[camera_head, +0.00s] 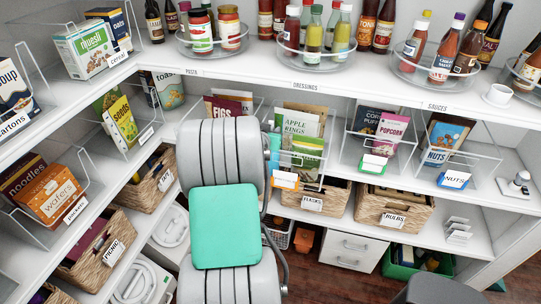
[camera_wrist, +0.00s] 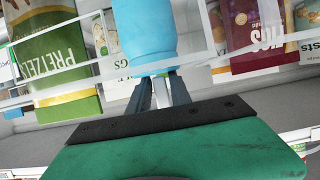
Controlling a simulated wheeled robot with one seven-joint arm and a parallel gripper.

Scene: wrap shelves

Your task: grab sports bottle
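A light blue sports bottle (camera_wrist: 146,36) fills the top middle of the wrist view. Its near end covers the tips of my gripper (camera_wrist: 163,92), whose two dark fingers show just below it, a narrow gap between them. The bottle is right at the fingers, but I cannot tell whether they touch or hold it. In the head view my gripper is hidden behind my arm. A strip of light blue (camera_head: 274,148), probably the bottle, shows at the arm's right edge on the middle shelf.
Clear bins with an Apple Rings bag (camera_head: 299,124), a green pretzel bag (camera_head: 307,154) and a figs box (camera_head: 222,108) stand close around my arm. Woven baskets (camera_head: 393,208) sit below. Turntables of bottles stand on the shelf above. The wrist view shows clear bin edges near the bottle.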

